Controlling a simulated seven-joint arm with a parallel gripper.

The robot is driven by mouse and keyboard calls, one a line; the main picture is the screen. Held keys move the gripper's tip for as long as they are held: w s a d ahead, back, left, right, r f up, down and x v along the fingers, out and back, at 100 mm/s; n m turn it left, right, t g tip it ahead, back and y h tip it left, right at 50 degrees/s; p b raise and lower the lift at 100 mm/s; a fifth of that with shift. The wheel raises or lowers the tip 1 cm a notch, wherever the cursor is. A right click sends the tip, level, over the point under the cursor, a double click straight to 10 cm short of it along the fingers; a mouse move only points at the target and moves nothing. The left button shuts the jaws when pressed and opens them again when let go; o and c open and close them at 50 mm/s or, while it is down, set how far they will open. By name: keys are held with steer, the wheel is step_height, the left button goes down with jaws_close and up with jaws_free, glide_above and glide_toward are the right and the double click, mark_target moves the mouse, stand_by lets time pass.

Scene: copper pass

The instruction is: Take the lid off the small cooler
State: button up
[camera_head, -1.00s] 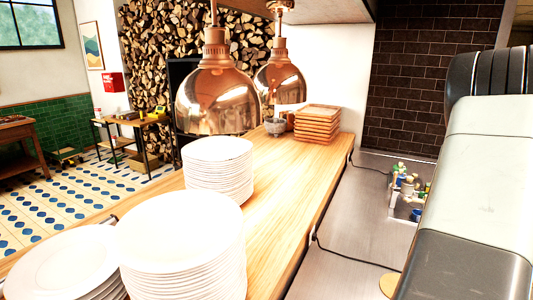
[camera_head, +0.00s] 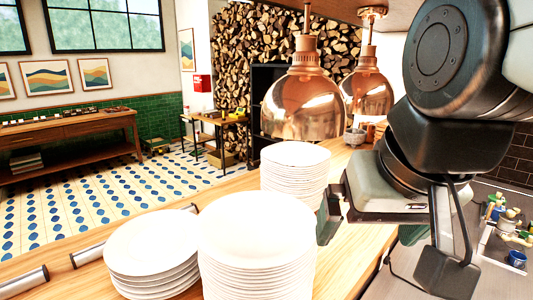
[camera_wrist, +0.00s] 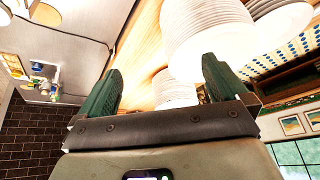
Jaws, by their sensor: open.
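I cannot make out a small cooler or its lid in either current view. My gripper (camera_head: 332,213) is in the right half of the head view, over the wooden counter (camera_head: 345,265) and just right of the plate stacks. In the wrist view my gripper (camera_wrist: 162,68) shows two green fingers spread wide apart with nothing held between them. A tall plate stack (camera_wrist: 210,35) appears beyond the fingers there.
Plate stacks stand at the front (camera_head: 257,245), behind it (camera_head: 295,168), and at the left (camera_head: 155,250). Copper lamps (camera_head: 303,105) hang low over the counter. Small bottles and cups (camera_head: 510,225) sit at right. A long wooden table (camera_head: 70,135) stands across the tiled floor.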

steer(key=shift+s+a+f+n, duration=0.15)
steer(key=shift+s+a+f, duration=0.1)
steer(key=shift+s, duration=0.15)
steer(key=shift+s+a+f+n, duration=0.15)
steer(key=shift+s+a+f, duration=0.05)
steer(key=shift+s, duration=0.2)
steer(key=shift+s+a+f, duration=0.15)
steer(key=shift+s+f, duration=0.05)
steer(key=shift+s, duration=0.1)
steer(key=shift+c, duration=1.1)
steer(key=shift+s+f, duration=0.1)
steer(key=c, duration=0.6)
steer(key=shift+c, duration=0.2)
